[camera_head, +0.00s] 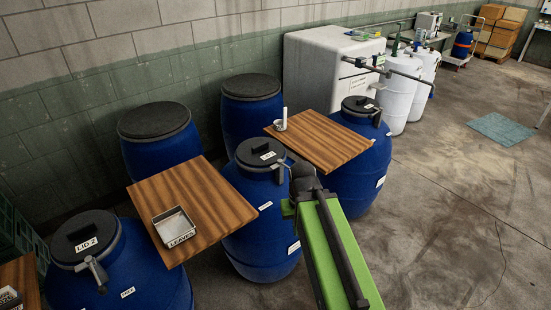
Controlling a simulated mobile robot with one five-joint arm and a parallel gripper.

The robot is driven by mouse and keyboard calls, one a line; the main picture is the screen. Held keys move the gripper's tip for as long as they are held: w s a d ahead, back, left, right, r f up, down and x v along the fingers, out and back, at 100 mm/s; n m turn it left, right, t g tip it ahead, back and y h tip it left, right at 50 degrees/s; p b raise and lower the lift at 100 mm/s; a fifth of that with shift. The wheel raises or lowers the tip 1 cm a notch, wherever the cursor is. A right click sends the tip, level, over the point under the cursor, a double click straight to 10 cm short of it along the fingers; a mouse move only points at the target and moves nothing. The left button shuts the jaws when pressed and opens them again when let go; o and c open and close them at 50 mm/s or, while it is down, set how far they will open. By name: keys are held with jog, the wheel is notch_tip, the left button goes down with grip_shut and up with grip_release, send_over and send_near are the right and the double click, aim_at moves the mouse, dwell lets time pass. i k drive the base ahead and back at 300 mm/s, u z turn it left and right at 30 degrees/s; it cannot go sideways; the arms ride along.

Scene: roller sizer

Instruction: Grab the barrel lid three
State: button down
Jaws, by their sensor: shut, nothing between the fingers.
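A blue barrel in the middle has a dark lid (260,153) with a raised block handle and a small white label, too small to read surely. Another dark lid, marked LID 2 (86,238), sits on the blue barrel at lower left. A third dark lid (361,105) with a white label sits on the blue barrel at right. My gripper (302,172), dark at the end of my green arm, is shut and empty. It appears just right of the middle lid, by its metal clamp; I cannot tell if they touch.
A wooden board (205,200) with a tray labelled LEAVES (174,228) lies left of the middle barrel. Another board (322,140) with a white cup (281,122) lies behind it. Two more blue barrels stand by the wall.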

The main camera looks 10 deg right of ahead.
aim_at(257, 152)
jog(key=u, duration=0.15)
jog(key=i, duration=0.9)
jog(key=u, duration=3.8)
jog(key=k, duration=1.45)
jog(key=z, duration=1.25)
